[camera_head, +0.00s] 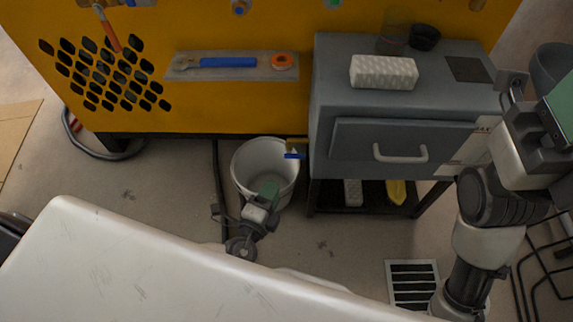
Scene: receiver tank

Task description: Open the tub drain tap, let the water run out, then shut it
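A tap with a brass body (296,143) and a blue lever (293,156) shows at the bucket's upper right edge, near the lower right end of the yellow panel. The lever looks roughly level. A white bucket (247,165) stands on the floor below it. No water stream can be made out. My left gripper (268,190) is small in view, in front of the bucket and lower left of the tap, apart from the lever. Its fingers are too small to read. My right gripper (513,82) is at the right edge, beside the grey cabinet; its finger gap is unclear.
A grey cabinet (345,105) with a drawer handle stands right of the bucket. A white textured block (383,72) and a dark cup (425,37) sit on it. A shelf (190,72) holds a blue-handled tool (228,62). A floor grate (413,283) lies in front.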

